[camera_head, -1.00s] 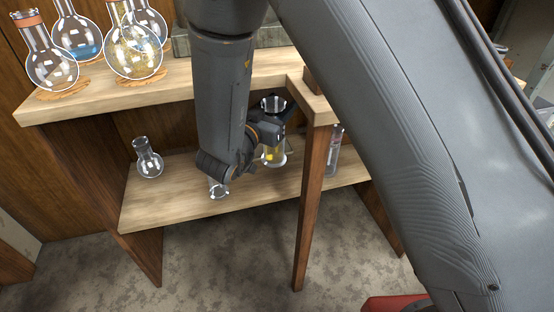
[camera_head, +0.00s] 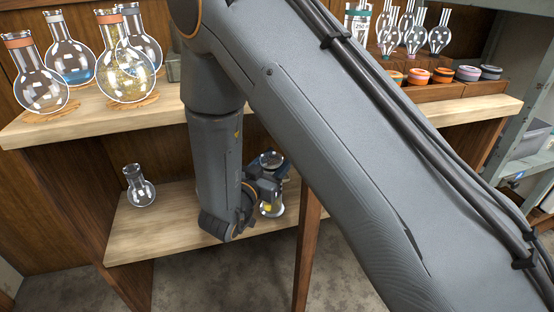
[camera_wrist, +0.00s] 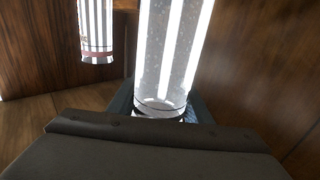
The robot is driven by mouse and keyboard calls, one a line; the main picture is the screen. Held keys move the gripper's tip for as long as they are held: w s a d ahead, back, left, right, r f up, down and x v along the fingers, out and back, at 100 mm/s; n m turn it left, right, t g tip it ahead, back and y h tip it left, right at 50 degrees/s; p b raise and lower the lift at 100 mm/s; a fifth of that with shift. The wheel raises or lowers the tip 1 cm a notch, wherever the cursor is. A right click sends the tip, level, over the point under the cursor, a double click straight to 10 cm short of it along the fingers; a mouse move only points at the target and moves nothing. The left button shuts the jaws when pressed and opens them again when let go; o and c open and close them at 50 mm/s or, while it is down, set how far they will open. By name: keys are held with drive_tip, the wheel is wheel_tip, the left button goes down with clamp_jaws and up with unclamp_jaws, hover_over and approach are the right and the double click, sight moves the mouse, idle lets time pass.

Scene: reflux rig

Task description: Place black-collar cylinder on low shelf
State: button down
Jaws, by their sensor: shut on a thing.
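My gripper (camera_head: 268,185) reaches over the low shelf (camera_head: 165,232) and is shut on a clear glass cylinder (camera_wrist: 172,55). In the wrist view it stands between the jaws, with a thin dark ring near its lower end. In the head view the glass (camera_head: 271,160) shows partly behind the gripper, with something yellow low down. My arm hides much of it. I cannot tell whether its base touches the shelf, or clearly see a black collar. In the wrist view another clear cylinder (camera_wrist: 96,30) with a reddish band stands to the left.
A small empty flask (camera_head: 139,186) stands on the low shelf at left. Several round flasks (camera_head: 42,85) on cork rings fill the upper shelf's left end (camera_head: 100,115). Coloured round pieces (camera_head: 443,76) and glassware (camera_head: 415,35) are at right. A wooden post (camera_head: 308,245) stands right of my gripper.

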sight(266, 171)
drive_tip(key=shift+f, duration=0.1)
drive_tip(key=c, duration=0.9)
unclamp_jaws()
drive_tip(key=shift+s+a, duration=0.2)
drive_tip(key=shift+s, duration=0.15)
drive_tip(key=p+v, duration=0.2)
drive_tip(key=v, duration=0.9)
drive_tip(key=shift+s+p, duration=0.15)
drive_tip(key=shift+p, duration=0.2)
